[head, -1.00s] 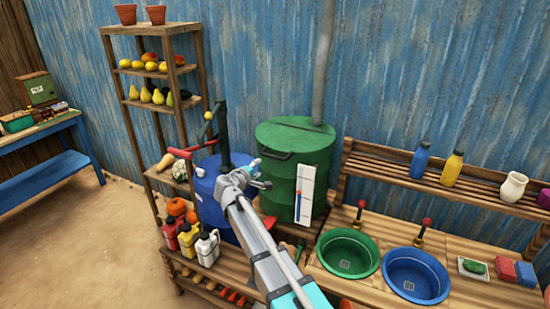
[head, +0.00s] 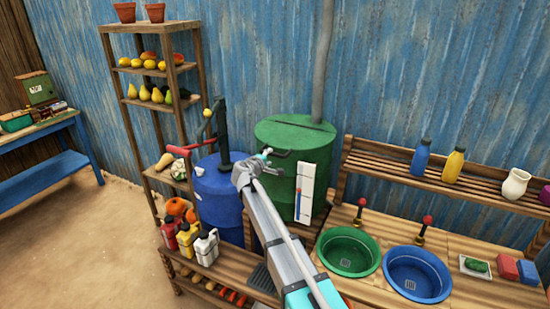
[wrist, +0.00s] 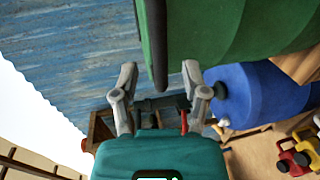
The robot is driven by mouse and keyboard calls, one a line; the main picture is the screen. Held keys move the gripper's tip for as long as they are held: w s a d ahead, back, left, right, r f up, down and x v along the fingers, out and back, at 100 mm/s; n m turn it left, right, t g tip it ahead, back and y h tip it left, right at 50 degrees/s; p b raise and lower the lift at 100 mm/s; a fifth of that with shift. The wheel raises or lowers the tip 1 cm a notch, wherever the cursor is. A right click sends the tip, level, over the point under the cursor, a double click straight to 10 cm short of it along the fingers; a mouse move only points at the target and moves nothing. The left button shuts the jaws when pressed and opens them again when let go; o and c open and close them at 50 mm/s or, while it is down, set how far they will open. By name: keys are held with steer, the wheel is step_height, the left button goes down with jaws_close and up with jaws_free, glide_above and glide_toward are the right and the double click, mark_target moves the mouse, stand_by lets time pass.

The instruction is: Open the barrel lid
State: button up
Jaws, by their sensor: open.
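A green barrel (head: 312,165) stands against the blue wall, its round lid (head: 295,132) lying flat and closed on top. A dark handle (head: 280,153) is at the lid's front left edge, partly hidden by my gripper. My gripper (head: 266,160) is open and empty at the barrel's left front, close to the handle. In the wrist view, the green barrel (wrist: 235,30) fills the upper right. The dark handle (wrist: 158,55) hangs in line with the gap between the open fingers of my gripper (wrist: 160,78). I cannot tell whether they touch.
A blue barrel (head: 218,200) with a dark hand pump (head: 222,130) stands just left of my arm. A white gauge panel (head: 305,192) is on the green barrel's front. Green (head: 347,250) and blue (head: 416,273) basins sit right. A pipe (head: 323,65) rises behind.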

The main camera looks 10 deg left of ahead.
mark_target(273, 155)
steer(key=shift+b+x, duration=0.3)
steer(key=shift+x, duration=1.8)
jaws_close()
